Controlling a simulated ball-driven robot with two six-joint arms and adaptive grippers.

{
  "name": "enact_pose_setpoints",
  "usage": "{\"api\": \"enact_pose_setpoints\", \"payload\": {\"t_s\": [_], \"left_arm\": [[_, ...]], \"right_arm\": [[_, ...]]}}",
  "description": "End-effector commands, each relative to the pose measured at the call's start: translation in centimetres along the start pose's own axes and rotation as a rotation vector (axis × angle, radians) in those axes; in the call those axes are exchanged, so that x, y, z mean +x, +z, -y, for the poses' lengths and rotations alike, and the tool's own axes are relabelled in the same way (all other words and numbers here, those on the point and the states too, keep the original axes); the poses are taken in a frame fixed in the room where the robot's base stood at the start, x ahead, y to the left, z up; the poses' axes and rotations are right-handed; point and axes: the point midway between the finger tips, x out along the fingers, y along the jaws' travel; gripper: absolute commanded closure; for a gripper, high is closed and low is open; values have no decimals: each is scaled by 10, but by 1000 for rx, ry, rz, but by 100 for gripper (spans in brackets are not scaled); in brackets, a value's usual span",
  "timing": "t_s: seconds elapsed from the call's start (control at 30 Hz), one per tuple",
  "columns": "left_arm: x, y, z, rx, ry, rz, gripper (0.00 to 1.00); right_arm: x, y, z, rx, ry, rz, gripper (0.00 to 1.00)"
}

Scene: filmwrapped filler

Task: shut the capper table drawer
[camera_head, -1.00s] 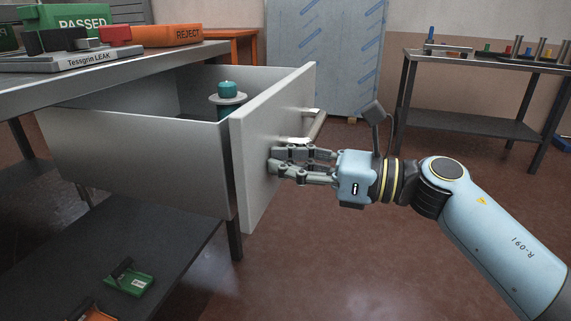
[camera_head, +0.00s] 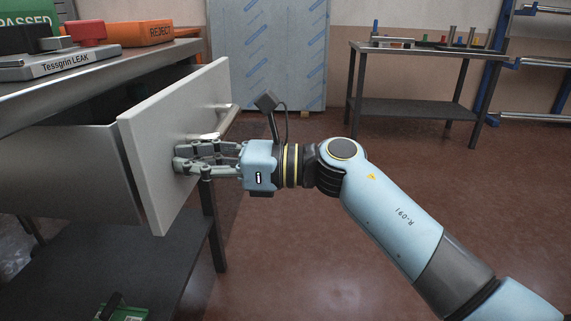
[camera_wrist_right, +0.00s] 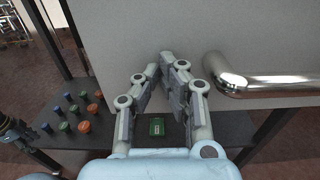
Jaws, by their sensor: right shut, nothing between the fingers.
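The drawer (camera_head: 68,165) of the capper table is partly open, its pale front panel (camera_head: 150,165) standing out from under the steel tabletop (camera_head: 100,72). A metal bar handle (camera_head: 229,122) is on the panel; it also shows at the right of the right wrist view (camera_wrist_right: 262,80). My right gripper (camera_head: 178,158) is shut and empty, its fingertips at the panel face just below and beside the handle, not around it. In the right wrist view its fingertips (camera_wrist_right: 163,60) are against or very near the panel. The drawer's inside is hidden.
A Tessgrin LEAK device (camera_head: 65,62), an orange REJECT box (camera_head: 140,32) and a green box (camera_head: 25,14) are on the tabletop. A lower shelf (camera_head: 150,245) lies below the drawer. Another table (camera_head: 425,110) stands at the back right. The floor at right is clear.

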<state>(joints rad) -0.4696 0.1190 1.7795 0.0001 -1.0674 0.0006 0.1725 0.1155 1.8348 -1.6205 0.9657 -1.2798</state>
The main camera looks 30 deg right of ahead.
Motion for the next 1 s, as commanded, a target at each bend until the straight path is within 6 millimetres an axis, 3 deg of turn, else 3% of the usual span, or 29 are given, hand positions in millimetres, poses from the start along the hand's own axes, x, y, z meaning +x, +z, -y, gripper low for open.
{"api": "enact_pose_setpoints", "payload": {"t_s": [0.2,0.4,1.0], "left_arm": [[0,6,-6,-6,9,9,60],[1,9,-8,-9,13,13,60],[1,0,-4,-7,8,0,60]], "right_arm": [[40,1,0,2,1,4,100],[62,0,0,1,1,2,100],[72,2,0,0,0,3,100]]}}
